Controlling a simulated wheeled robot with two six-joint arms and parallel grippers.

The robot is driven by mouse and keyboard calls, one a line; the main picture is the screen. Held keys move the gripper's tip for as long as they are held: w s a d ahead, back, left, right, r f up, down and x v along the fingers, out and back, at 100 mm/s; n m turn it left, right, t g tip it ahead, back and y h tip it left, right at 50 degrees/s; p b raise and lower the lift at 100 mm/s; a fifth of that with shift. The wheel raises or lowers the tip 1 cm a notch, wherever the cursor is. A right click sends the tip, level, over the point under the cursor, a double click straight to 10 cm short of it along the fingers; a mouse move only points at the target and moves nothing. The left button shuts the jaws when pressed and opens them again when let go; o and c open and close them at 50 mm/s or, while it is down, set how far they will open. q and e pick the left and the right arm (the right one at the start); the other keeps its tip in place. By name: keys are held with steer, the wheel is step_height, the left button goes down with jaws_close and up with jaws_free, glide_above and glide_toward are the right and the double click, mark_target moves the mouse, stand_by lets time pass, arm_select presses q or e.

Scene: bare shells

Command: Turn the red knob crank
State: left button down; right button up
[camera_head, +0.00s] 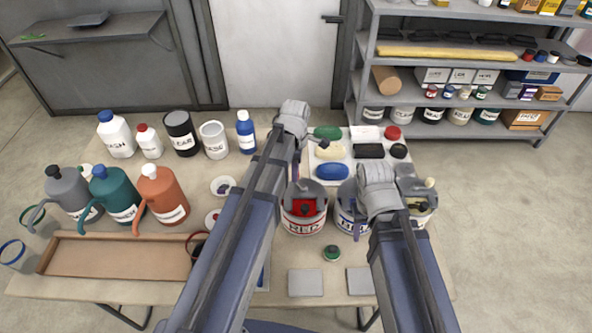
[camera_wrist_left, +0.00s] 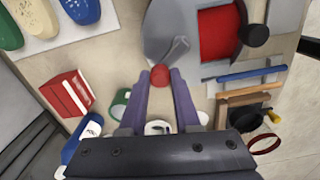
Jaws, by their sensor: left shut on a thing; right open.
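The red knob (camera_wrist_left: 160,77) shows between the purple fingertips of my left gripper (camera_wrist_left: 159,84) in the left wrist view; the gripper is shut on it. A grey metal crank arm (camera_wrist_left: 176,52) runs from the knob toward a grey housing with a red opening (camera_wrist_left: 218,36). In the head view, my left gripper (camera_head: 296,170) is above and behind the can labelled RED (camera_head: 303,225), which has a red square on top; the knob is hidden there. My right gripper (camera_head: 356,205) is open by a blue-labelled can (camera_head: 345,222), its fingertips partly hidden by my arm.
Bottles and jugs (camera_head: 122,195) stand at the left, behind a shallow wooden tray (camera_head: 120,261). A white palette (camera_head: 340,151) with coloured blobs lies behind the cans. A small green-topped jar (camera_head: 331,253) stands in front. Shelving (camera_head: 462,80) stands beyond the table.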

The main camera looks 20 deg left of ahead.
stand_by(0.3)
arm_select(q)
steer(key=c, duration=0.6)
jaws_free()
step_height(320, 180, up, 8)
steer(key=p, duration=0.8)
steer(key=shift+f, duration=0.1)
